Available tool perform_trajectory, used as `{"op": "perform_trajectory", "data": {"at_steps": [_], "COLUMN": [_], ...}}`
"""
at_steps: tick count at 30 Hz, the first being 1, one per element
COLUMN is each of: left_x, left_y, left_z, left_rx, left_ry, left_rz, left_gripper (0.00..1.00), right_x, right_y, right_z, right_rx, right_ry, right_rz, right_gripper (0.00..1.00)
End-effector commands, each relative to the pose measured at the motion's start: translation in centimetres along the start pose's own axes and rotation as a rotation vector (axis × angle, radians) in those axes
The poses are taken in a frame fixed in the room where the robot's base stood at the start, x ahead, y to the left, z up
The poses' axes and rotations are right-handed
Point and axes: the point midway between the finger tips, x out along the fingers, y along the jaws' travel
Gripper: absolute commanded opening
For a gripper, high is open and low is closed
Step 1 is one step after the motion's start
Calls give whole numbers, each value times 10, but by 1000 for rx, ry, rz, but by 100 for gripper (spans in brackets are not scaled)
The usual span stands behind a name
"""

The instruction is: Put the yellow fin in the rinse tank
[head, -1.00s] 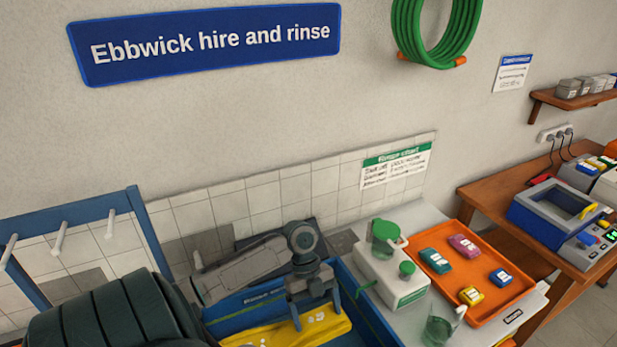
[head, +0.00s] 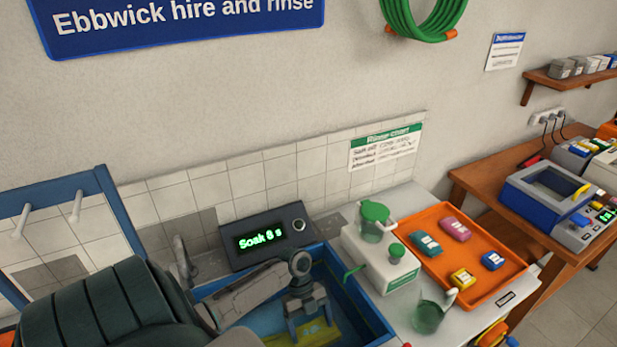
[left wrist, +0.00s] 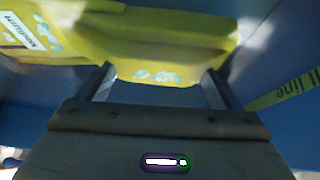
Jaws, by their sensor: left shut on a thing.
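The yellow fin (head: 318,330) is down inside the blue rinse tank (head: 366,304), seen between and below the fingers of my left gripper (head: 308,322). In the left wrist view the fin (left wrist: 150,40) spans the top, with my left gripper (left wrist: 160,85) shut on its near edge. Blue tank walls and a yellow "fill line" strip (left wrist: 284,90) surround it there. A display (head: 264,239) behind the tank reads "Soak 8 s" in green. My right gripper is not in view.
Right of the tank stand a white dispenser (head: 380,262) with a green jug (head: 374,222), a green beaker (head: 428,317) and an orange tray (head: 440,212) with several coloured blocks. A blue rack (head: 110,205) with pegs is at the left.

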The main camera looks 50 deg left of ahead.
Motion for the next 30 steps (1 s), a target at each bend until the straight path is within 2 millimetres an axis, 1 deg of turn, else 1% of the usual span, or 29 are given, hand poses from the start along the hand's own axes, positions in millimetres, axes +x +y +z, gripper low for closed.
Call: {"op": "perform_trajectory", "data": {"at_steps": [6,9,19,20,21,22,30], "left_x": [25,32,36,36,35,35,33], "left_y": [-1,0,0,0,0,0,0], "left_z": [14,18,20,20,20,20,19], "left_rx": [-2,0,1,0,1,0,0], "left_ry": [2,1,0,0,0,0,0], "left_rz": [0,1,1,1,1,1,1], "left_gripper": [29,29,29,88,96,100,100], "right_x": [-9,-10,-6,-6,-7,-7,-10], "right_y": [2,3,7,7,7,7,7], "right_z": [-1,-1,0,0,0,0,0], "right_rx": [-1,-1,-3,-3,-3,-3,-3], "right_ry": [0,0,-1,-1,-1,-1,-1], "right_rz": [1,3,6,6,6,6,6], "right_gripper": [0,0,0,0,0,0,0]}}
